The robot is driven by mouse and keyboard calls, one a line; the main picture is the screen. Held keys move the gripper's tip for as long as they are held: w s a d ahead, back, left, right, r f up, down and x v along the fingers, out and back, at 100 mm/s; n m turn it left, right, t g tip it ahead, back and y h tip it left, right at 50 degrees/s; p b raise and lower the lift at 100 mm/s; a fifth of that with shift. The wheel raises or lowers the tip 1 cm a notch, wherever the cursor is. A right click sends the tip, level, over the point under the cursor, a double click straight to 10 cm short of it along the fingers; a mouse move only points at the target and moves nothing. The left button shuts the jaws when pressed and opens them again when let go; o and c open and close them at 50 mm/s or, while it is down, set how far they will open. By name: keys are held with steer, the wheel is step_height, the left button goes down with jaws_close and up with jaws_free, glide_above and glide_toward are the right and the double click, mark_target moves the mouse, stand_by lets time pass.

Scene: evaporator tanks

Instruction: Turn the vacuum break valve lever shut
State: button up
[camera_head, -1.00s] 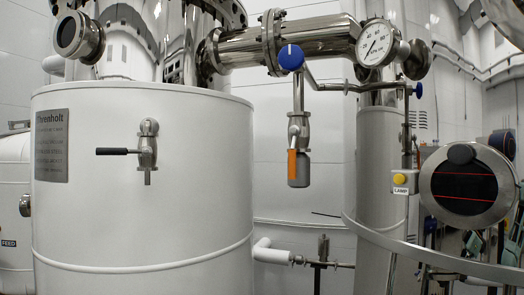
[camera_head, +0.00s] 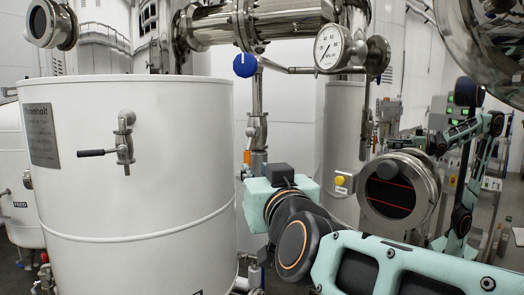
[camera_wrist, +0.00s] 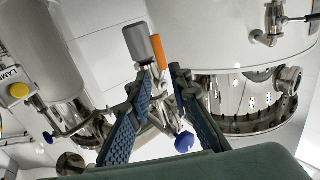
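The vacuum break valve hangs on a vertical pipe, with an orange lever (camera_head: 247,157) that lies along the pipe line. My arm hides its lower part in the head view. In the wrist view the orange lever (camera_wrist: 159,52) shows beside a grey cylinder (camera_wrist: 138,45), just beyond my fingertips. My gripper (camera_wrist: 167,73) is open, its two blue-padded fingers apart with nothing held between them. The lever's near end is close to the fingertips; I cannot tell whether they touch. In the head view the fingers are mostly hidden behind my wrist.
A white tank (camera_head: 130,190) stands left, with a black-handled valve (camera_head: 97,153) on its side. A blue knob (camera_head: 245,65) and a gauge (camera_head: 329,46) are above. A yellow lamp button (camera_head: 340,181) and round sight glass (camera_head: 392,196) are right, near my arm.

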mark_target(248, 161)
steer(key=p+x, duration=0.1)
steer(key=x, duration=0.9)
steer(key=shift+w+a, duration=0.1)
steer(key=shift+w, duration=0.3)
steer(key=shift+c, duration=0.5)
jaws_close()
